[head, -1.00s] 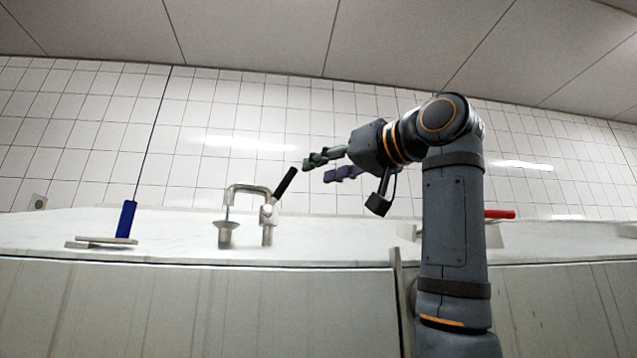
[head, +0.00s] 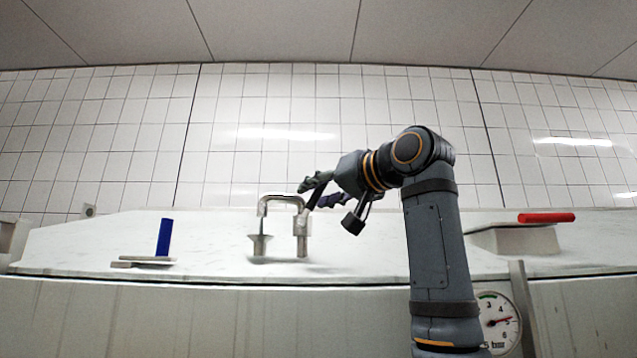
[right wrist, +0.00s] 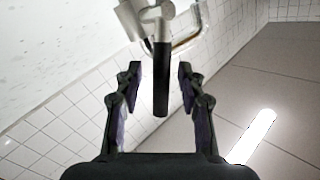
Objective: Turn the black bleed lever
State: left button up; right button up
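The black bleed lever (right wrist: 161,85) stands out from a metal fitting (right wrist: 155,14) in the right wrist view. In the head view it is a short dark bar (head: 314,194) tilted up to the right above a bent metal pipe (head: 281,198), mostly hidden by the fingers. My right gripper (right wrist: 159,72) is open, with one finger on each side of the lever. Gaps show between the lever and both fingers. In the head view my right gripper (head: 312,192) reaches in from the right at the lever. My left gripper is not in view.
A blue upright handle (head: 164,237) stands on a flat plate at the left of the pale counter (head: 370,255). A red handle (head: 546,217) lies on a block at the right. A round dial gauge (head: 498,322) sits on the front below. A tiled wall stands behind.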

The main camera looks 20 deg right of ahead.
jog(key=shift+a, duration=0.1)
grip_shut()
dwell(0.5)
jog(key=d+f+m+t+b, duration=0.1)
jog(key=m+b, duration=0.2)
jog(key=b, duration=0.1)
jog(key=d+f+m+t+b, duration=0.1)
jog(key=f+m+t+b, duration=0.1)
jog(key=m+b, duration=0.1)
jog(key=d+f+m+t+h+b, duration=0.1)
jog(key=m+t+b, duration=0.1)
jog(key=b, duration=0.3)
jog(key=shift+s+f+m, duration=0.15)
jog(key=shift+s+m, duration=0.25)
jog(key=shift+d+f+m+t+h+b, duration=0.1)
jog(key=shift+f+m+t+h+b, duration=0.15)
jog(key=shift+m+t+h+b, duration=0.5)
jog(key=shift+a+f+m+t+h+b, duration=0.1)
jog(key=shift+f+m+h+b, duration=0.3)
jog(key=shift+m, duration=0.8)
jog(key=shift+d+f+m+t+h+b, duration=0.1)
jog(key=shift+m+t+h+b, duration=0.45)
jog(key=shift+m, duration=0.4)
jog(key=shift+h, duration=0.4)
grip_release()
